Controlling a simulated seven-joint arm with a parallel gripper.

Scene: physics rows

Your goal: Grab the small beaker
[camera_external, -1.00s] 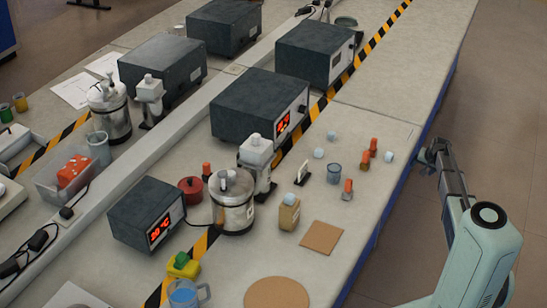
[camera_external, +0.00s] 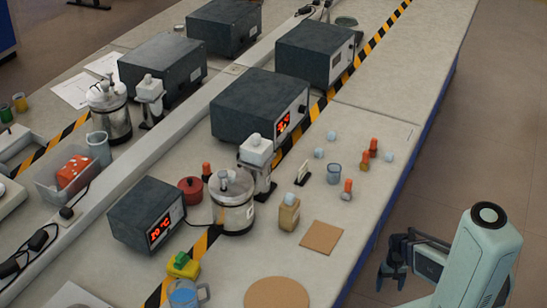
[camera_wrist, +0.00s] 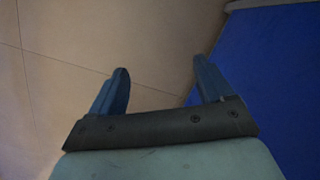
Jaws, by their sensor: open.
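A small clear beaker (camera_external: 334,173) stands upright on the right part of the bench, among small stoppers and orange-capped vials. My gripper (camera_external: 391,278) is off the bench's right edge, in front of and to the right of the beaker and well apart from it. In the wrist view my gripper (camera_wrist: 160,66) has its two fingers spread with nothing between them. The beaker is not in the wrist view.
Orange-capped vials (camera_external: 347,190), a bottle with a tan label (camera_external: 289,213) and a metal vessel (camera_external: 232,203) stand near the beaker. A brown square pad (camera_external: 322,237) lies in front. The wrist view shows floor (camera_wrist: 60,60) and the blue bench side (camera_wrist: 275,70).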

